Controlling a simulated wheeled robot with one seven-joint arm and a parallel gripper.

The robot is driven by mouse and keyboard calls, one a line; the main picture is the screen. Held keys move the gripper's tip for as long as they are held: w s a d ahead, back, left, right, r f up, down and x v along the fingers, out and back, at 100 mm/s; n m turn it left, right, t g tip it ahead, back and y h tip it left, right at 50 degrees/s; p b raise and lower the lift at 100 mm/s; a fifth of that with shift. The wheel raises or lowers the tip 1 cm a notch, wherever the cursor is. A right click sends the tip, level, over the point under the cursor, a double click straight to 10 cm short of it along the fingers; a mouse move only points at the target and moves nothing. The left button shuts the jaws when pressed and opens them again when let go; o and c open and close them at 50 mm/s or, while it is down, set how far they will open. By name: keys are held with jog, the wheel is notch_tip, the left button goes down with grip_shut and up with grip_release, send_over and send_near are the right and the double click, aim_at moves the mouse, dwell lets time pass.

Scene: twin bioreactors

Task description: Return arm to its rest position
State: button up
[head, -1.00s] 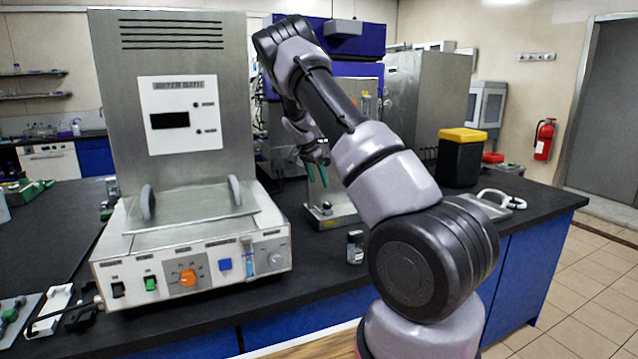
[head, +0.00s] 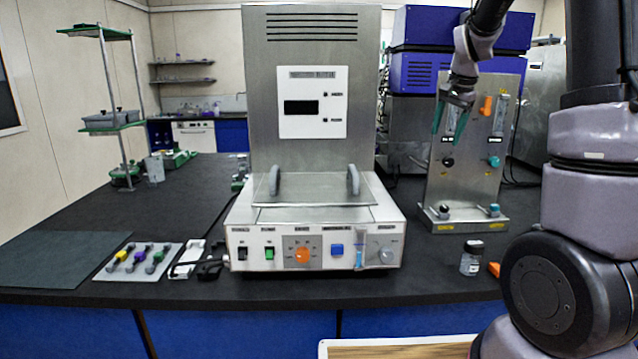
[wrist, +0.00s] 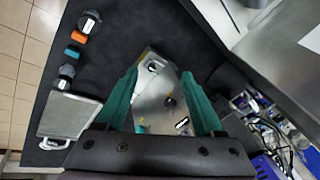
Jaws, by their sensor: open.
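My gripper (head: 455,117) hangs at the upper right in the head view, fingers pointing down. Its two green fingers are apart with nothing between them. It is in front of the upright steel valve panel (head: 472,180), which has black and teal knobs and an orange handle. In the wrist view, the open fingers (wrist: 168,100) frame the panel's steel surface (wrist: 155,108) below, with clear space between them. The upper part of my arm leaves the top of the head view.
The water bath (head: 314,218) stands mid-bench. A small jar (head: 471,258) and an orange item (head: 494,269) lie near the front edge. A tray of colored pieces (head: 138,262) and a dark mat (head: 62,259) lie left.

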jog(key=s+a+r+n+t, duration=0.1)
jog(key=s+a+r+n, duration=0.1)
jog(key=s, duration=0.7)
jog(key=s+a+r+n+t+y, duration=0.1)
jog(key=s+a, duration=0.3)
jog(key=s, duration=0.6)
jog(key=s+a+r+n+t, duration=0.1)
jog(key=s+a+r+n, duration=0.2)
jog(key=s, duration=0.6)
jog(key=shift+s+a+r+n+y, duration=0.3)
jog(key=shift+s+r+y, duration=0.1)
jog(key=shift+r, duration=0.2)
